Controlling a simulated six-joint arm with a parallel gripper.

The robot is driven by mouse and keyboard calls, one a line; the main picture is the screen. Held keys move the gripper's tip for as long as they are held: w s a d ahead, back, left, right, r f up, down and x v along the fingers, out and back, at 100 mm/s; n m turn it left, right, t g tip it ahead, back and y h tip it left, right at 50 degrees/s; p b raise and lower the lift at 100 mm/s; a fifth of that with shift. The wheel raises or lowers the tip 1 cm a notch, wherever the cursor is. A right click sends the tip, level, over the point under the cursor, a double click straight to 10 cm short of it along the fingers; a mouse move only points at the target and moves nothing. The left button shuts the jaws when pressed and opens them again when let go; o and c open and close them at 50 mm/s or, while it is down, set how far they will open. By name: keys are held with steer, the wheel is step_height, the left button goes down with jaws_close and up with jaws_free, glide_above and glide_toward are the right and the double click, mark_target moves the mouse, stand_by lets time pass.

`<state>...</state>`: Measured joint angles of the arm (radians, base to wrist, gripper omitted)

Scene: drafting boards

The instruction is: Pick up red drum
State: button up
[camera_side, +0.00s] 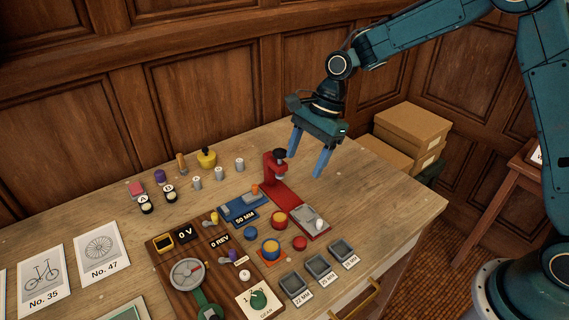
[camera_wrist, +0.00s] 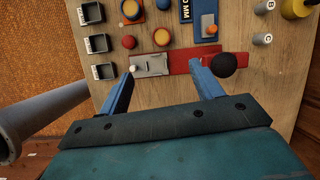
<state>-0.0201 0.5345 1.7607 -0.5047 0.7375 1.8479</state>
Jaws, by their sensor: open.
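The red drum (camera_side: 280,219) is a short red cylinder with a yellow top, standing on the bench beside the red press base. In the wrist view it shows as a round red and yellow shape (camera_wrist: 162,36), just beyond the space between the fingertips. My gripper (camera_side: 307,163) is open and empty, its fingers pointing down, well above the bench at the far right. In the wrist view my gripper's fingers (camera_wrist: 161,68) are spread apart, with the press base between and beyond them. Nothing touches the drum.
A blue drum (camera_side: 270,250), a red knob (camera_side: 300,243) and a blue knob (camera_side: 250,233) are close to the red drum. Small grey trays (camera_side: 318,265) line the front edge.

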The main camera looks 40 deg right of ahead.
steer(key=shift+w+a+f+m, duration=0.2)
steer(key=shift+w+f+m, duration=0.1)
steer(key=shift+f, duration=0.35)
steer(key=shift+w+a+f+m, duration=0.2)
steer(key=shift+w+f+m, duration=0.1)
steer(key=shift+f, duration=0.3)
steer(key=shift+s+f, duration=0.1)
glide_above(279, 218)
steer(key=d, duration=0.3)
steer(key=shift+f, duration=3.9)
steer(key=shift+a, duration=0.1)
steer(key=shift+x, duration=2.55)
steer(key=shift+s+a, duration=0.1)
steer(key=shift+r, duration=0.1)
steer(key=c, duration=1.2)
steer(key=shift+o, duration=0.2)
steer(key=shift+r, duration=0.1)
